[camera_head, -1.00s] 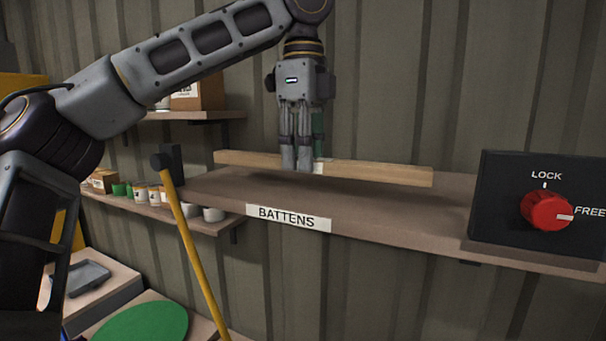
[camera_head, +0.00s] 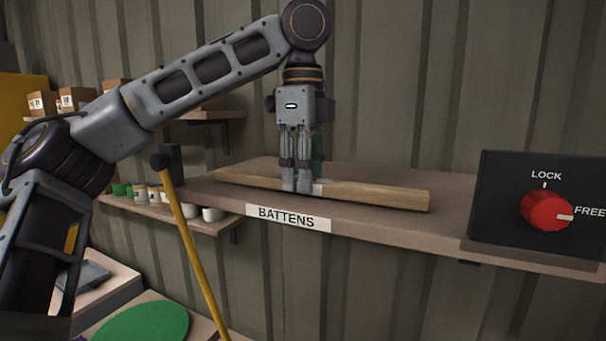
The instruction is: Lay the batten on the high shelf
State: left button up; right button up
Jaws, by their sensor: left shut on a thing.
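The batten (camera_head: 375,194) is a long pale wooden strip. It lies lengthwise along the high shelf (camera_head: 400,222), low over its board and seemingly touching it. The shelf carries a white label (camera_head: 288,217) reading BATTENS on its front edge. My left gripper (camera_head: 304,188) points straight down and is shut on the batten near its middle. The fingers hide a short part of the batten there. My right gripper is not in view.
A black box with a red knob (camera_head: 546,210), marked LOCK and FREE, stands at the shelf's right end. A yellow pole (camera_head: 195,260) leans at the left end. Lower shelves hold pots (camera_head: 190,210) and cartons (camera_head: 76,98). A corrugated wall stands close behind.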

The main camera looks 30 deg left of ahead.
pick_arm(q)
jog(key=shift+f, duration=0.15)
dwell(0.3)
jog(key=o, duration=1.1)
notch_tip(320, 180, up, 12)
dwell(1.3)
dwell(0.6)
